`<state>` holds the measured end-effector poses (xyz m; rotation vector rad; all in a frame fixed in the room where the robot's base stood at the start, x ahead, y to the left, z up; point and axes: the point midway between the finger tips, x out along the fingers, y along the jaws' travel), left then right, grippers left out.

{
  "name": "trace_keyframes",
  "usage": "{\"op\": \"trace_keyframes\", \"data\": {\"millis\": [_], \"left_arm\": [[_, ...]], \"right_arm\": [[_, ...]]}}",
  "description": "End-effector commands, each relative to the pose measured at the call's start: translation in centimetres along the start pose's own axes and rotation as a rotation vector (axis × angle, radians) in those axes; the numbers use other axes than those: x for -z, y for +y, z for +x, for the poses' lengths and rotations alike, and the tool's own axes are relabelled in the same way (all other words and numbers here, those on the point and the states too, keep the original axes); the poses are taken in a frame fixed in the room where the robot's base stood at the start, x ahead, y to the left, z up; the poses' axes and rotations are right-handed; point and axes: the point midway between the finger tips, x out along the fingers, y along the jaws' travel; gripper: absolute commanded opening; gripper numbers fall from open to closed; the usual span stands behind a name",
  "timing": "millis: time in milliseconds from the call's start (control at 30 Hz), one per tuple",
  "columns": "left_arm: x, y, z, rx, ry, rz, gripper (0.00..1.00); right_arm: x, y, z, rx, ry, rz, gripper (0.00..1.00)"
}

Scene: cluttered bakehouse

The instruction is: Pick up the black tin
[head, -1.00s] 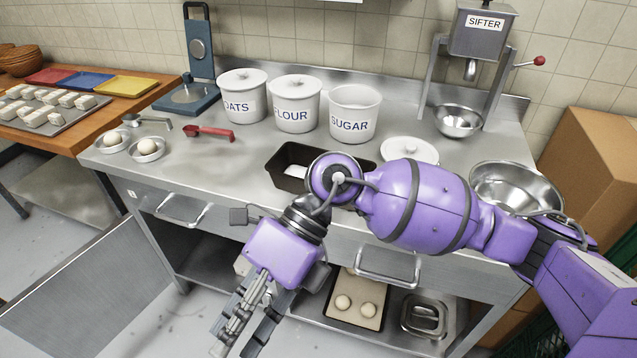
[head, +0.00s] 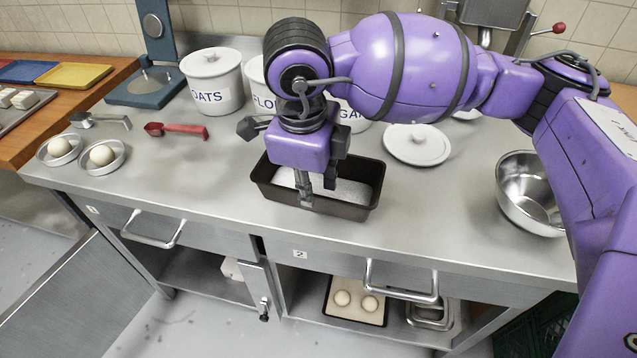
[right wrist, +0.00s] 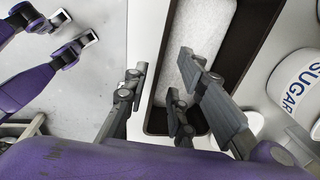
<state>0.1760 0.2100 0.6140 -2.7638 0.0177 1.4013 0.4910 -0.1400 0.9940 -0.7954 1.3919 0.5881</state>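The black tin (head: 345,210) is a long, dark, open pan standing on the steel counter, with a pale white filling inside. My right gripper (head: 307,196) points down at the tin's near side and hides part of it. In the right wrist view, the tin (right wrist: 262,35) lies at the upper right. There the right gripper (right wrist: 162,75) is open and empty. One finger shows left of the tin's near wall, and the others show over its inside. Whether any finger touches the tin I cannot tell. My left gripper is not visible in the head view.
A white lid (head: 417,145) and a steel bowl (head: 528,195) are right of the tin. Canisters, including oats (head: 212,80), stand behind it. A red scoop (head: 177,131) and two small dishes with eggs (head: 102,157) are left. The counter's front strip is clear.

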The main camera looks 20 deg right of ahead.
Motion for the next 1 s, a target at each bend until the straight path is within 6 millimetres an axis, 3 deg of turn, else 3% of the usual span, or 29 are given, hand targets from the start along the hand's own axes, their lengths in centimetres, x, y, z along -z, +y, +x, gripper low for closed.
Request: {"op": "trace_keyframes", "data": {"millis": [100, 267, 467, 667, 1000], "left_arm": [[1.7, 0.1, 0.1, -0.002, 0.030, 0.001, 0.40], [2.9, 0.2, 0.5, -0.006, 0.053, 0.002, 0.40], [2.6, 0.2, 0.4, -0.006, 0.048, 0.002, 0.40], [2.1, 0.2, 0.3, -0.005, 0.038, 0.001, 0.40], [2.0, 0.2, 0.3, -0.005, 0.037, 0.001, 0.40]], "right_arm": [[0.1, 0.1, 1.8, -0.001, 0.001, 0.001, 0.24], [0.1, 0.1, 3.2, -0.001, 0.000, -0.001, 0.24], [0.0, 0.1, 3.3, -0.002, -0.001, -0.001, 0.24], [0.0, 0.1, 3.3, -0.001, -0.001, 0.000, 0.01], [0.0, 0.1, 3.2, -0.001, -0.001, 0.000, 0.00]]}}
